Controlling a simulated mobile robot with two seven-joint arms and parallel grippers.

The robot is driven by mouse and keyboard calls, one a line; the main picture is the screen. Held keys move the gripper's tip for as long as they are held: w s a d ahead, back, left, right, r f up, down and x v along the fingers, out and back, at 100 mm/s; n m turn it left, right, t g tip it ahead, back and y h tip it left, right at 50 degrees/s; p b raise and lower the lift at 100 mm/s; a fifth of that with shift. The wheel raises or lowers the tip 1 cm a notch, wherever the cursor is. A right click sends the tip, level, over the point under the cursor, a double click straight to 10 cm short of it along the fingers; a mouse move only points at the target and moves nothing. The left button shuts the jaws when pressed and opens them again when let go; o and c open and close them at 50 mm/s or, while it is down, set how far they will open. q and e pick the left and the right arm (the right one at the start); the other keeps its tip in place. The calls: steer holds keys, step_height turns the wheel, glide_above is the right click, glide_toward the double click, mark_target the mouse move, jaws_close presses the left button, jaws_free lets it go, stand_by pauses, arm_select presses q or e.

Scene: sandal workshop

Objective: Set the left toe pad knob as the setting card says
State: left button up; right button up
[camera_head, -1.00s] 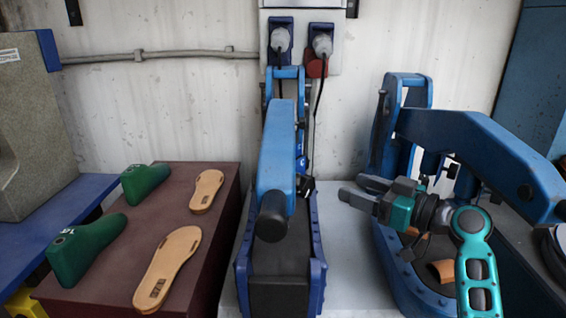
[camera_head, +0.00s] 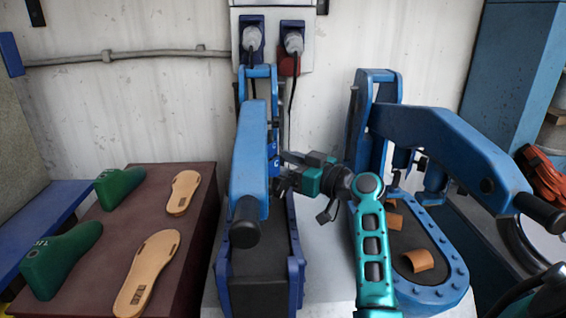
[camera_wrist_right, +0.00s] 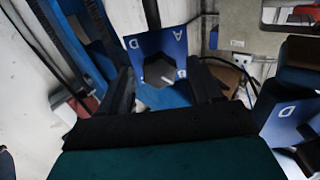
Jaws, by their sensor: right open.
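My right gripper (camera_head: 282,170) reaches in from the right beside the left blue press (camera_head: 250,150), its tips close to the press's right side. In the right wrist view its two dark fingers (camera_wrist_right: 163,92) are apart with nothing clamped between them. Beyond them is a blue dial plate (camera_wrist_right: 180,45) with letters, A and D readable. A dark grey angular knob (camera_wrist_right: 158,72) sits at its lower edge, seen between the fingers; contact cannot be told. In the head view a blue lettered plate (camera_head: 273,150) shows beside the gripper. I cannot make out a setting card. My left gripper is out of view.
The right blue press (camera_head: 435,135) stands close to my right arm, with tan curved pieces (camera_head: 418,261) on its base. A brown box top (camera_head: 75,285) at left holds green lasts (camera_head: 62,258) and tan soles (camera_head: 148,275). Plugs (camera_head: 293,42) and cables hang behind the left press.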

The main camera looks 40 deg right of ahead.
steer(key=c, duration=1)
steer(key=shift+c, duration=0.2)
steer(key=shift+m, duration=0.3)
steer(key=m+p, duration=0.1)
steer(key=m, duration=0.2)
steer(key=m+p, duration=0.1)
steer(key=m, duration=0.4)
steer(key=shift+w+d+p, duration=0.1)
steer(key=shift+p, duration=0.25)
steer(key=m+p, duration=0.2)
steer(key=m, duration=0.3)
steer(key=shift+p, duration=0.3)
steer(key=shift+f+m+p, duration=0.2)
steer(key=shift+m+p, duration=0.35)
steer(key=shift+m, duration=1.45)
